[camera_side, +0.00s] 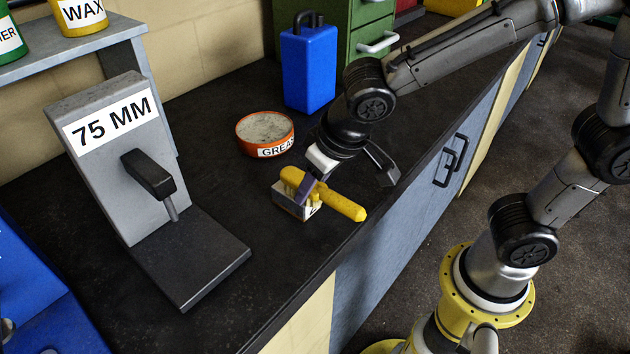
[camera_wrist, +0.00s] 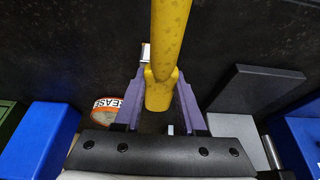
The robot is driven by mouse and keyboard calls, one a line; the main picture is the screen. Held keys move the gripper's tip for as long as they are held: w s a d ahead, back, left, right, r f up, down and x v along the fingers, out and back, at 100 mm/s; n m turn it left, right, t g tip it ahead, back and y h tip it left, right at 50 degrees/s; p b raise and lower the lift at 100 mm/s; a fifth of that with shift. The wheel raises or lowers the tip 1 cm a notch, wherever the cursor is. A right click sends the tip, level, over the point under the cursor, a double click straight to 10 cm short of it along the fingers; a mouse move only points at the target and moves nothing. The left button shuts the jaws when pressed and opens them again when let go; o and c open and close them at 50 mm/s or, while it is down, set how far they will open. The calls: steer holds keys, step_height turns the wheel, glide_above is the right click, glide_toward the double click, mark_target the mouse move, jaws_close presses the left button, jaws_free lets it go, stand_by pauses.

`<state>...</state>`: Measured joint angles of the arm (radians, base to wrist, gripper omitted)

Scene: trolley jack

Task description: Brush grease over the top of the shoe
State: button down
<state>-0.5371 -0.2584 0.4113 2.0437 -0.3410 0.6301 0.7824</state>
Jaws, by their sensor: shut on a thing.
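My gripper (camera_side: 310,187) is low over the bench near its front edge, its purple fingers shut on a yellow handle (camera_side: 343,205), seemingly the brush's. In the wrist view the gripper (camera_wrist: 160,88) has a finger on each side of the handle (camera_wrist: 170,35). A small pale block (camera_side: 296,203) with dark marks sits directly under the fingers; I cannot tell if it is the brush head or a separate rest. The orange grease tin (camera_side: 265,132) stands open behind, with grey content.
The grey "75 MM" gauge (camera_side: 105,170) has a dark flat base plate (camera_side: 195,258) at left. A blue can (camera_side: 309,65) and a green drawer cabinet (camera_side: 362,25) stand behind. Blue equipment (camera_side: 35,290) fills the lower left. Bare bench (camera_side: 215,195) lies between the gauge and the gripper.

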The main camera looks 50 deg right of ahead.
steer(key=shift+a, duration=0.4)
steer(key=shift+d, duration=0.65)
steer(key=shift+d+f, duration=0.15)
steer(key=shift+d, duration=0.45)
steer(key=shift+r, duration=3.6)
